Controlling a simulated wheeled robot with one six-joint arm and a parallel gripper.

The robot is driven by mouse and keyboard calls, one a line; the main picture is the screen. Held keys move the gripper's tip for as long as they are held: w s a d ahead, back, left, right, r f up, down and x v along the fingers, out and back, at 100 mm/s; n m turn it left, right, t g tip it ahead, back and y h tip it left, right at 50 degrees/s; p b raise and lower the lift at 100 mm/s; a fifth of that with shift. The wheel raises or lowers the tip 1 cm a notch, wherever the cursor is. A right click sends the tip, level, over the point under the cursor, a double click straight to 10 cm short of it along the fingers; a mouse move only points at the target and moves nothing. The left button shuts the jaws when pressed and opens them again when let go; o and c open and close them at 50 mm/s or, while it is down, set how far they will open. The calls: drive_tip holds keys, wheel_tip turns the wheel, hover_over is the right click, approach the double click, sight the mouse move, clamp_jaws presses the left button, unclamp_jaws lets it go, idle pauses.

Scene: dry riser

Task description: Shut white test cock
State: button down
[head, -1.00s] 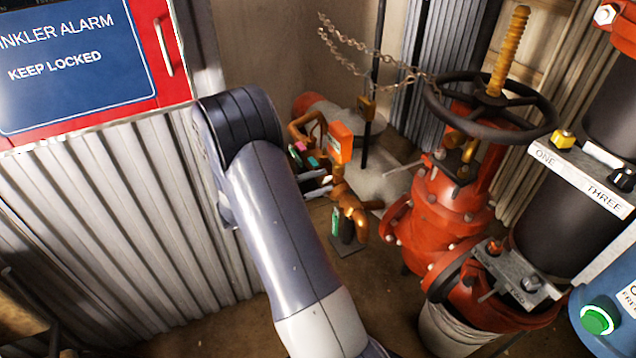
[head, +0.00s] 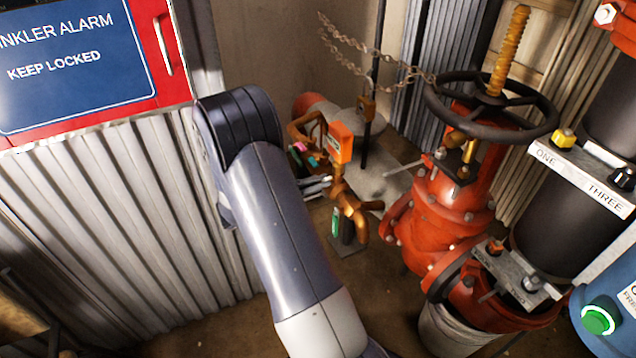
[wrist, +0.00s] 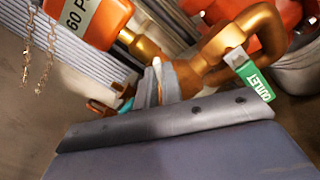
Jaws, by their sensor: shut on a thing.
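The white test cock (wrist: 156,61) shows only as a small pale tip in the wrist view, between the grey fingers of my gripper (wrist: 165,78). The rest of its lever is hidden by the fingers. My gripper is shut on it, beside the brass pipework (wrist: 205,68). In the head view my gripper (head: 319,184) reaches the brass assembly (head: 345,193) from the left, and the white lever cannot be made out there.
A teal handle (wrist: 125,103) sits close left of my fingers; a pink one (head: 300,147) is near it. A green outlet tag (wrist: 255,82) and an orange box (head: 340,142) flank the pipework. A red valve with a black handwheel (head: 540,112) stands right.

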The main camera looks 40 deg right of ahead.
drive_tip(key=shift+f, duration=0.1)
drive_tip(key=m+b, duration=0.5)
drive_tip(key=b, duration=0.1)
drive_tip(key=shift+f+m+b, duration=0.3)
drive_tip(key=shift+m, duration=0.1)
drive_tip(key=m+b, duration=0.3)
drive_tip(key=b, duration=0.1)
drive_tip(key=shift+s, duration=0.1)
drive_tip(key=shift+r+m+b, duration=0.1)
drive_tip(key=shift+m+b, duration=1.05)
drive_tip(key=shift+m, duration=0.15)
drive_tip(key=shift+r, duration=0.1)
drive_tip(key=c, duration=1.6)
unclamp_jaws()
drive_tip(key=shift+o, duration=0.2)
